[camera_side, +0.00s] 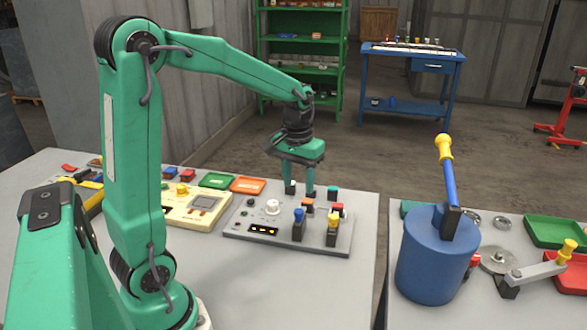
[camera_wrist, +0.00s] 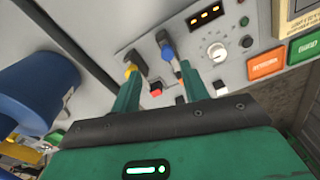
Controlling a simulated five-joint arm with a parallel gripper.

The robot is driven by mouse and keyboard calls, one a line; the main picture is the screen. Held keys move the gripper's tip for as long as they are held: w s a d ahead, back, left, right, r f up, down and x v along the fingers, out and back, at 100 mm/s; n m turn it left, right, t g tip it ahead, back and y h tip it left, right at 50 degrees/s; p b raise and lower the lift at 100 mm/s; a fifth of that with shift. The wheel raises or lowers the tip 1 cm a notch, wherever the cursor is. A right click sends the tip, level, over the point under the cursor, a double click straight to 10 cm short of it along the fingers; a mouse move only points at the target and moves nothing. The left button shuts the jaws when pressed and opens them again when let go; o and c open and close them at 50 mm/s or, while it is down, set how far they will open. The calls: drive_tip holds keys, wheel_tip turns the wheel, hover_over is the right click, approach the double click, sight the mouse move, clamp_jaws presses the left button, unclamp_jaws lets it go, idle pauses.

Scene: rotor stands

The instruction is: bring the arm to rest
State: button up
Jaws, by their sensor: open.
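My gripper (camera_side: 299,190) is green with dark fingertips and hangs pointing down above the grey control panel (camera_side: 243,219). Its two fingers are apart with nothing between them in the side view. In the wrist view my gripper (camera_wrist: 157,76) shows both green fingers spread over the panel. A blue-topped lever (camera_side: 298,222) and a yellow-topped lever (camera_side: 333,230) stand on the panel in front of the fingers. I cannot tell whether a fingertip touches the panel's small buttons.
A cream box (camera_side: 187,212) with a small screen sits left of the panel. Across a gap, a second table holds a blue cylinder (camera_side: 433,270) with a tall yellow-tipped lever (camera_side: 447,165).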

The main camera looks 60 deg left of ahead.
drive_tip(key=s+d+r+m+t, duration=0.2)
drive_tip(key=s+d+r, duration=0.1)
drive_tip(key=s+d, duration=0.2)
drive_tip(key=s+d+r+m+t, duration=0.3)
drive_tip(key=s+d, duration=0.2)
drive_tip(key=s, duration=0.4)
drive_tip(key=shift+s+d+r, duration=0.15)
drive_tip(key=shift+d, duration=0.25)
